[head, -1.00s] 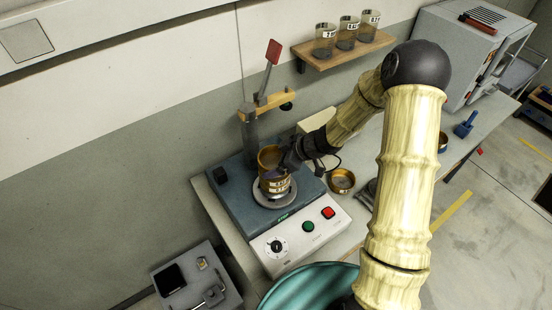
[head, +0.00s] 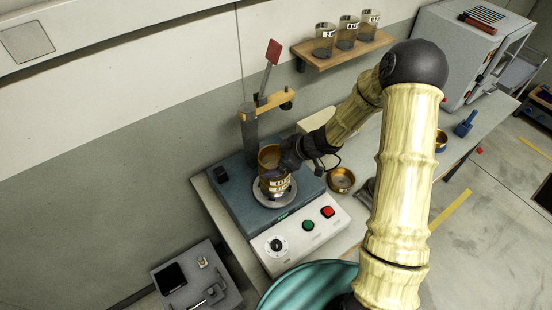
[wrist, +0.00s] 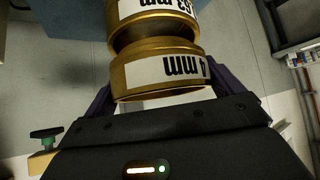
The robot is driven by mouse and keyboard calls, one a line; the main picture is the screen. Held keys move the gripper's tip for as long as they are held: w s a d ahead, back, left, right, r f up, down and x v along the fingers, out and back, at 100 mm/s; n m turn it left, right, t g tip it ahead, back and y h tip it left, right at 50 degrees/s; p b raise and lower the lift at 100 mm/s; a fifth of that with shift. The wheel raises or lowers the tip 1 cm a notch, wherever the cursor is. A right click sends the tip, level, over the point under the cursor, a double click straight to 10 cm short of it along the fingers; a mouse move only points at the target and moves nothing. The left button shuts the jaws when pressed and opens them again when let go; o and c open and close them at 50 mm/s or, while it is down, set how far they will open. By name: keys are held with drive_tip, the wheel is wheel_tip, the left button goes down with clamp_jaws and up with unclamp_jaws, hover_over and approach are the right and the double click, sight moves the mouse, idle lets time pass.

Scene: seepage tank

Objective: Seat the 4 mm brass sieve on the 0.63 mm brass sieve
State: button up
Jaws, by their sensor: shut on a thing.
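The 4 mm brass sieve (wrist: 165,73) is between my gripper's fingers in the wrist view, its label upside down. My gripper (head: 284,160) is shut on it, at the shaker in the head view. The 0.63 mm brass sieve (wrist: 150,12) is directly beyond it in the wrist view, partly cut off by the picture edge. A narrow dark band lies between the two. The 4 mm sieve looks slightly tilted and offset against the other; I cannot tell whether they touch. In the head view the brass stack (head: 276,186) stands on the shaker's round plate (head: 275,202).
The shaker (head: 240,205) has a post with a wooden arm and red handle (head: 273,52) close behind the stack. A brass pan (head: 341,179) stands on the bench to the right. A shelf (head: 345,45) with several beakers hangs above. A grey oven (head: 470,50) is at the back right.

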drive_tip(key=shift+f+b, duration=0.55)
drive_tip(key=shift+f, duration=0.25)
drive_tip(key=shift+r+p, duration=0.6)
drive_tip(key=shift+p, duration=0.2)
drive_tip(key=shift+p, duration=0.55)
idle(0.9)
drive_tip(key=shift+f+b, duration=0.4)
drive_tip(key=shift+f, duration=0.2)
idle(0.4)
drive_tip(key=shift+r+p, duration=0.55)
drive_tip(key=shift+p, duration=0.15)
drive_tip(key=shift+p, duration=0.45)
idle(0.7)
drive_tip(key=shift+s+f+b, duration=0.1)
drive_tip(key=shift+f+b, duration=0.35)
drive_tip(key=shift+f, duration=0.2)
idle(0.5)
drive_tip(key=shift+r, duration=0.1)
drive_tip(key=shift+r+p, duration=0.35)
drive_tip(key=shift+p, duration=0.25)
